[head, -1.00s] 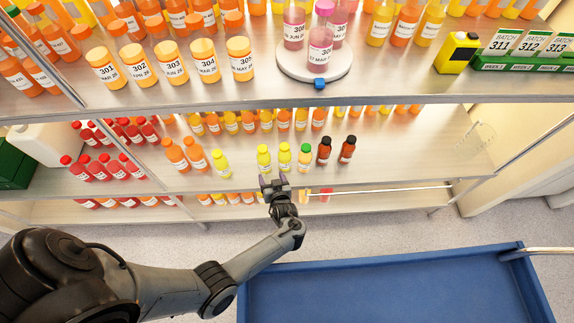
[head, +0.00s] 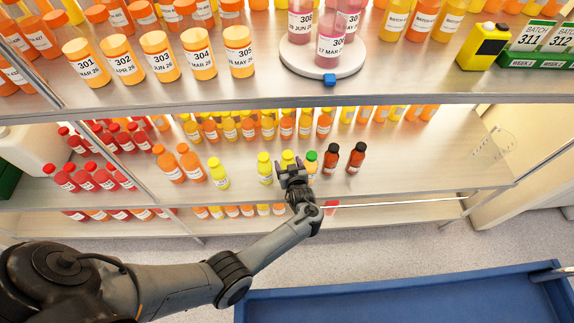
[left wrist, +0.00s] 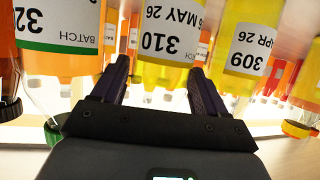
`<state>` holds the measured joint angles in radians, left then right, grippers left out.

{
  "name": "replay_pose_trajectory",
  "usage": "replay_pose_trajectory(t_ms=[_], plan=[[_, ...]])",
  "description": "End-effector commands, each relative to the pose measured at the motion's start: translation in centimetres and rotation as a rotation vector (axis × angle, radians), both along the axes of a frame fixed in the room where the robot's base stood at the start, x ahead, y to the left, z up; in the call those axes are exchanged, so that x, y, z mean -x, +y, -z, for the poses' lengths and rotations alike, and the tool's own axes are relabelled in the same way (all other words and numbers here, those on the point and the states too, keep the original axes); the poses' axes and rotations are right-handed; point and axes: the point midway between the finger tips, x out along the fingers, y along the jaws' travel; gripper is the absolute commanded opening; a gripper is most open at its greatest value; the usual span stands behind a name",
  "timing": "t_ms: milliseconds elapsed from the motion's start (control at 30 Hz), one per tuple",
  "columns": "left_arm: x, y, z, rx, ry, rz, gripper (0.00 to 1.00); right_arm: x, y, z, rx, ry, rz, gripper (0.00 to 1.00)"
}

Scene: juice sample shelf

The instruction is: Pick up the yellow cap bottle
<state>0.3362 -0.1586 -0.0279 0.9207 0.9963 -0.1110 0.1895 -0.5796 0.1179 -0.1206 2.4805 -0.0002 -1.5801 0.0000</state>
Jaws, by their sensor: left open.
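Yellow-capped juice bottles stand in the front row of the middle shelf. One is partly hidden behind my left gripper (head: 292,171); its yellow cap (head: 287,155) shows above the fingers. In the left wrist view, bottle 310 (left wrist: 168,40) lies between the two open fingers (left wrist: 158,72), with space on both sides; I cannot tell how deep the fingers reach. Bottle 309 (left wrist: 246,45) is beside it, and it stands just left of the gripper in the head view (head: 265,170). Another yellow-capped bottle (head: 218,173) stands further left. My right gripper is not in view.
A green-capped bottle (head: 311,162) stands close to the gripper's right, then two dark-capped bottles (head: 330,158). Orange bottles (head: 193,166) stand left. The upper shelf edge (head: 300,108) runs above. The middle shelf's right part is clear. A blue cart (head: 400,305) stands in front.

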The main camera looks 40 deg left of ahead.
Motion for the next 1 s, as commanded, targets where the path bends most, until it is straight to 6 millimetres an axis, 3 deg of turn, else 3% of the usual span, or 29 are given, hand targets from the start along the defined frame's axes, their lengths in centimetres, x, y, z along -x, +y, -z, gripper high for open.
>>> replay_pose_trajectory(t_ms=[367, 667, 1000], plan=[[-0.18, 0.23, 0.26, 0.001, 0.001, 0.0, 0.72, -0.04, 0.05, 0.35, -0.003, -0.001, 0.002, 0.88], [-0.18, 0.23, 0.25, 0.001, -0.001, 0.0, 0.26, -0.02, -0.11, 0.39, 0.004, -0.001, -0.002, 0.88], [-0.25, 0.22, -0.55, 0.0, -0.003, 0.0, 0.24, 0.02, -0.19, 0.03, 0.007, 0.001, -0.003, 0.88]])
